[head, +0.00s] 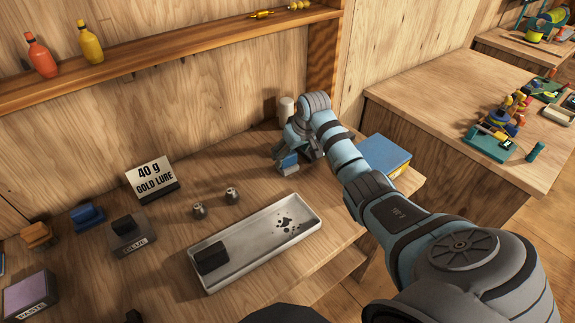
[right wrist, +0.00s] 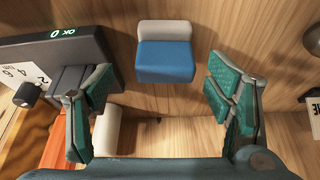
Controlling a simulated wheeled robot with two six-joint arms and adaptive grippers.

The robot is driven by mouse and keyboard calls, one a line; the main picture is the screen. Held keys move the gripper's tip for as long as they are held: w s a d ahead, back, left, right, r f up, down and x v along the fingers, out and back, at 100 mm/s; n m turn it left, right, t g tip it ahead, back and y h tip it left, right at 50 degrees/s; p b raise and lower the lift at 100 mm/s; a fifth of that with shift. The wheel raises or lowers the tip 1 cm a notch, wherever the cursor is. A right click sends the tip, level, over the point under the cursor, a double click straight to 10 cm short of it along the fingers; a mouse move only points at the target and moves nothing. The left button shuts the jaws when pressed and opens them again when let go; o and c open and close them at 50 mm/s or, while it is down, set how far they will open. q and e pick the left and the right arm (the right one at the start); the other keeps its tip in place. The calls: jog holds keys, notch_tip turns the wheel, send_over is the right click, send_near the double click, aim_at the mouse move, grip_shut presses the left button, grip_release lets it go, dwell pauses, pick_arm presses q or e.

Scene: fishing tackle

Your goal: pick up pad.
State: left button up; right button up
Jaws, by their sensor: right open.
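A small pad (right wrist: 164,62) with a blue body and a pale grey strip lies on the wooden bench, in the upper middle of the right wrist view. In the head view the blue pad (head: 288,164) shows just below my right gripper (head: 294,152). In the right wrist view my right gripper (right wrist: 158,92) is open, with its green-padded fingers apart, one to each side of the pad's line and nothing between the tips. The pad appears ahead of the fingertips, apart from them. My left gripper is not in view.
A dark box with a display (right wrist: 50,48) stands left of the fingers. A white cylinder (head: 287,108) stands behind the gripper, a blue box (head: 385,155) to its right. A metal tray (head: 262,262) holds a black block. Two small metal weights (head: 232,195) stand on the bench.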

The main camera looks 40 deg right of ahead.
aim_at(288, 158)
jog(key=x, duration=0.3)
jog(key=b+x, duration=0.1)
jog(key=shift+a+f, duration=0.25)
jog(key=shift+f, duration=0.15)
jog(key=shift+r, duration=0.1)
jog(key=shift+c, duration=0.8)
jog(key=c, duration=1.1)
jog(key=shift+r, duration=0.5)
pick_arm(q)
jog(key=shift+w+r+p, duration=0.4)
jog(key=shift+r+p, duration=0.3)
jog(key=shift+p, duration=0.55)
pick_arm(e)
notch_tip(288, 158, up, 19)
